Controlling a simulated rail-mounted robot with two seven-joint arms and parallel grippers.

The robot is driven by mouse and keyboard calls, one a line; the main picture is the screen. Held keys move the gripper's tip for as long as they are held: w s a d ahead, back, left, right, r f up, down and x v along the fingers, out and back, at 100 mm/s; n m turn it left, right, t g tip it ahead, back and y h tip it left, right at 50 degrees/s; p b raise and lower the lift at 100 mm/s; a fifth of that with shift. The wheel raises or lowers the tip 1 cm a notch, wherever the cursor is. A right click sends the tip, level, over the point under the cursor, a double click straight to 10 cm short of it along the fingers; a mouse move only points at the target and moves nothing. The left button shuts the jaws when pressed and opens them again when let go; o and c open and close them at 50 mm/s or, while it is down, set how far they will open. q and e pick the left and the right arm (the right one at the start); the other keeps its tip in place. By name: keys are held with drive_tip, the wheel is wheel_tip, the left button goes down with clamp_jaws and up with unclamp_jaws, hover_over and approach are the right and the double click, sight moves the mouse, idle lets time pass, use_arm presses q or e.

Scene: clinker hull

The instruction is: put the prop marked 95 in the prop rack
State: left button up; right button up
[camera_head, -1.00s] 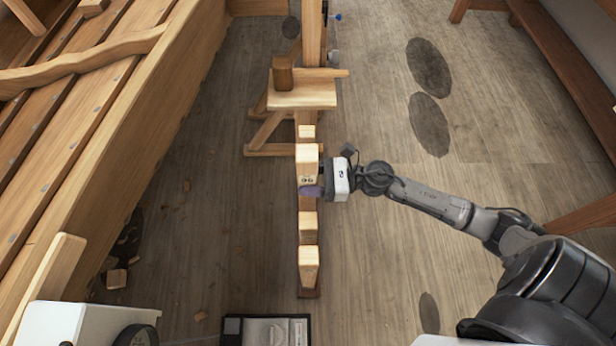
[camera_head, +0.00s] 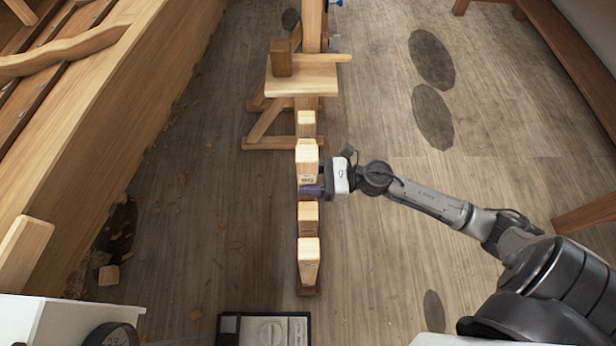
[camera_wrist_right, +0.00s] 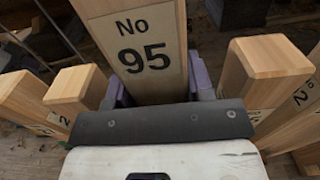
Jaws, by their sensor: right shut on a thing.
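The prop marked 95 (camera_wrist_right: 142,50) is a pale wooden post held upright in my right gripper (camera_wrist_right: 160,85), its label facing the wrist camera. In the head view this prop (camera_head: 307,158) stands in line with the other posts, and my right gripper (camera_head: 313,190) is shut on it from the right. The prop rack (camera_head: 308,292) is a narrow wooden rail on the floor, with other props standing along it. The lower end of the held prop is hidden, so I cannot tell whether it touches the rack. My left gripper is not in view.
Neighbouring props (camera_wrist_right: 270,65) and (camera_wrist_right: 75,88) stand close on both sides of the held one. A wooden trestle (camera_head: 300,80) stands at the far end of the rack. The wooden hull (camera_head: 110,120) fills the left.

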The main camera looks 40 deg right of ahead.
wheel_tip(320, 180, down, 8)
drive_tip(key=b, duration=0.7)
drive_tip(key=shift+f, duration=0.15)
idle(0.4)
drive_tip(key=shift+f, duration=0.15)
idle(0.5)
drive_tip(key=shift+f, duration=0.45)
drive_tip(key=o, duration=1.3)
drive_tip(key=shift+o, duration=0.6)
drive_tip(key=shift+f, duration=0.15)
